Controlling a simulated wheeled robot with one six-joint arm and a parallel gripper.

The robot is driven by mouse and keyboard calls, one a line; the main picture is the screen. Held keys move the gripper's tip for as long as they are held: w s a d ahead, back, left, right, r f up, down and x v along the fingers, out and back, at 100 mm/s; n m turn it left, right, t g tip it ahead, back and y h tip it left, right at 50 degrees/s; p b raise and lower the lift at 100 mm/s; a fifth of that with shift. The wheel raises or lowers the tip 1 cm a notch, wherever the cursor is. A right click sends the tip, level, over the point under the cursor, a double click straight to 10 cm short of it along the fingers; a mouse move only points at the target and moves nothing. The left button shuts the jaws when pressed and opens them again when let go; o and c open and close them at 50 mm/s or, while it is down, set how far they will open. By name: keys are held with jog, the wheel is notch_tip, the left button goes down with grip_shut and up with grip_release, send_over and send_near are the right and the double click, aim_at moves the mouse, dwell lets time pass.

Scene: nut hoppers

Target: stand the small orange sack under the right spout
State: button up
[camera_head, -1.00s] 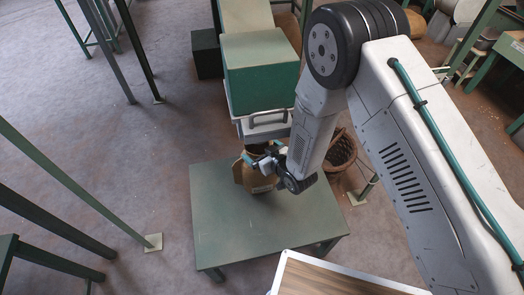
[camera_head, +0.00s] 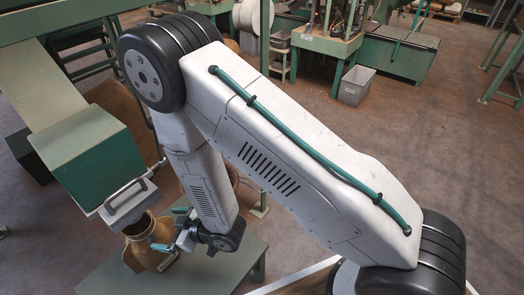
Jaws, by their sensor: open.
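A tan-orange sack (camera_head: 146,254) with an open round mouth stands upright on the green table (camera_head: 222,272). It is at the mouth of a grey metal spout (camera_head: 128,203) with a bar handle, below a green hopper box (camera_head: 98,160). Whether the sack's mouth is fully under the spout I cannot tell. Only this one spout shows. My gripper (camera_head: 169,229) is open, its teal-tipped fingers at the sack's right side near the neck. I cannot tell whether they touch it. My arm hides part of the area behind.
A dark box (camera_head: 28,155) is at the left edge behind the hopper. A grey bin (camera_head: 356,85) and green machine benches (camera_head: 325,45) stand at the back. A wood-topped surface (camera_head: 290,285) is at the front. The floor at the right is open.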

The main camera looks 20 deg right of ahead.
jog(key=w+d+r+m+h, duration=0.3)
jog(key=w+d+r+h, duration=0.1)
jog(key=d+r, duration=0.65)
jog(key=w+d+r+m+h, duration=0.2)
jog(key=w+d+r+h, duration=0.2)
jog(key=d+r, duration=0.65)
jog(key=s+d+r+m+g+h, duration=0.3)
jog(key=s+d+r, duration=0.7)
jog(key=s+r, duration=0.1)
jog(key=s+d+r+m+g, duration=0.1)
jog(key=s+d+r+g, duration=0.1)
jog(key=s, duration=0.6)
jog(key=s+d+r+m+g, duration=0.1)
jog(key=s+d+r, duration=0.2)
jog(key=s, duration=0.6)
jog(key=shift+r+m+g, duration=0.4)
jog(key=shift+r, duration=0.2)
jog(key=shift+d, duration=0.1)
